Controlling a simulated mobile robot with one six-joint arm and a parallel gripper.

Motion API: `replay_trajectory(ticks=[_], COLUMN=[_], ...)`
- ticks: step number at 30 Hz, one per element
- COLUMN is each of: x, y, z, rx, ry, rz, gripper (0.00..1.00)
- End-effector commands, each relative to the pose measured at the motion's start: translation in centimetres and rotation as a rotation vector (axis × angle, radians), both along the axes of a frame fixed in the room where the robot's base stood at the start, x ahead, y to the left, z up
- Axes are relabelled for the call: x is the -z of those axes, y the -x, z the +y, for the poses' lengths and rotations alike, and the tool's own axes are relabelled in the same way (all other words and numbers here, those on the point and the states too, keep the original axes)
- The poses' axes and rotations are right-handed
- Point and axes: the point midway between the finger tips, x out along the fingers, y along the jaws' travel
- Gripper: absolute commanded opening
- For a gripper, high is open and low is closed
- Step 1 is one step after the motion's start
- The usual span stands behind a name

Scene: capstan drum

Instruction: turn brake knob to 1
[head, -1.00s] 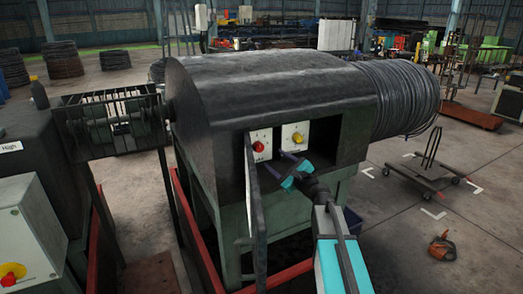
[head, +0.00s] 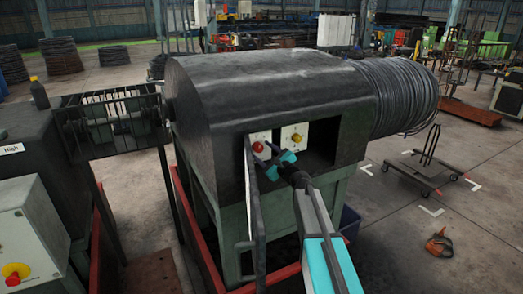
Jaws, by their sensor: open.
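Two small control boxes sit in the recess of the dark capstan housing (head: 270,90). The left box carries a red knob (head: 258,147); the right box carries a yellow knob (head: 297,138). Their markings are too small to read, so I cannot tell which is the brake knob or its setting. My gripper (head: 272,160) is open and empty, just in front of the boxes and right below the red knob. Its teal fingers cover the lower part of the boxes. I cannot tell whether it touches anything.
An open door panel (head: 256,205) stands edge-on just left of my gripper. A coil of wire (head: 400,98) wraps the drum at right. A cabinet (head: 30,235) with a red and yellow switch (head: 15,272) is at lower left. The floor at right is mostly free.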

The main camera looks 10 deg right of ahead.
Motion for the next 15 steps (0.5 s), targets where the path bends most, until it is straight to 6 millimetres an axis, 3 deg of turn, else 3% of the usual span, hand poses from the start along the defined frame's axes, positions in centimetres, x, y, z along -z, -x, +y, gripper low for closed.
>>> replay_trajectory(ticks=[6,15], x=[-0.01,0.06], y=[-1.27,-1.46], z=[0.5,0.68], rx=[-0.001,-0.001], ry=[0.0,0.001], rz=[0.001,0.0], gripper=[0.53,0.53])
